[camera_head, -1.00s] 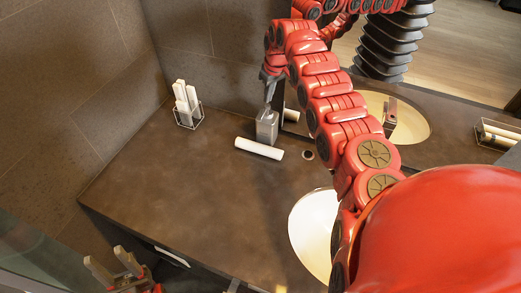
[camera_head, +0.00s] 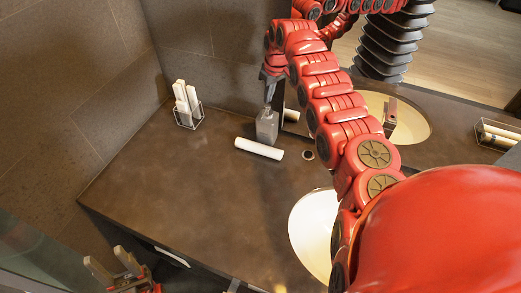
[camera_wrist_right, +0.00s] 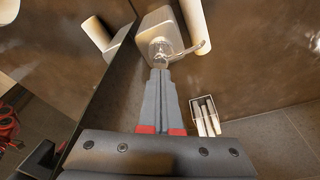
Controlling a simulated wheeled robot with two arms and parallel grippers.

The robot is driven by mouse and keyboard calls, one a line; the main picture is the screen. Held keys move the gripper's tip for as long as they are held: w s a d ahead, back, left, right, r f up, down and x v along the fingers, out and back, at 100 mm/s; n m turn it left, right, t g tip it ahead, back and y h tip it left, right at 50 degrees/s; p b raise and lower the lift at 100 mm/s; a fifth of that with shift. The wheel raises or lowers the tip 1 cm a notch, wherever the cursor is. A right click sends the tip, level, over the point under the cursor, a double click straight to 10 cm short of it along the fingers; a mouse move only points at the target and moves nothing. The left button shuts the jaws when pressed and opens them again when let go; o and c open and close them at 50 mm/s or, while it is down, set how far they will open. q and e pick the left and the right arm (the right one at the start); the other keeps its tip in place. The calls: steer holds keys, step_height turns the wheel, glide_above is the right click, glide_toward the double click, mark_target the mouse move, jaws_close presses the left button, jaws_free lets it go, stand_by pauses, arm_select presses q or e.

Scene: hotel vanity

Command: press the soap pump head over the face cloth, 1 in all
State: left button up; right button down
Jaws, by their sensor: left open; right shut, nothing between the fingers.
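The soap bottle (camera_head: 267,127) stands upright on the brown counter near the back wall. Its pump head (camera_wrist_right: 160,50), with a curved spout, shows in the right wrist view. The face cloth is a white roll (camera_head: 259,148) lying just in front of the bottle; it also shows in the wrist view (camera_wrist_right: 194,22). My right gripper (camera_head: 268,100) is shut and empty, pointing down with its fingertips (camera_wrist_right: 159,72) at the pump head. I cannot tell how firmly they touch it. My left gripper (camera_head: 112,265) is open and empty at the lower left, off the counter's front edge.
A clear holder with white sticks (camera_head: 187,112) stands at the back left. A white sink (camera_head: 312,232) lies to the right, partly hidden by my right arm. The mirror behind reflects the sink and my arm. The counter's left and middle are clear.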

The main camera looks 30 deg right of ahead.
mark_target(268, 106)
steer(key=shift+f, duration=0.15)
stand_by(0.4)
steer(key=shift+f+b, duration=0.95)
steer(key=shift+f, duration=0.4)
steer(key=shift+r, duration=1.45)
steer(key=shift+r, duration=0.6)
step_height(268, 106, up, 5)
steer(key=shift+f+p, duration=0.1)
steer(key=shift+p, duration=0.2)
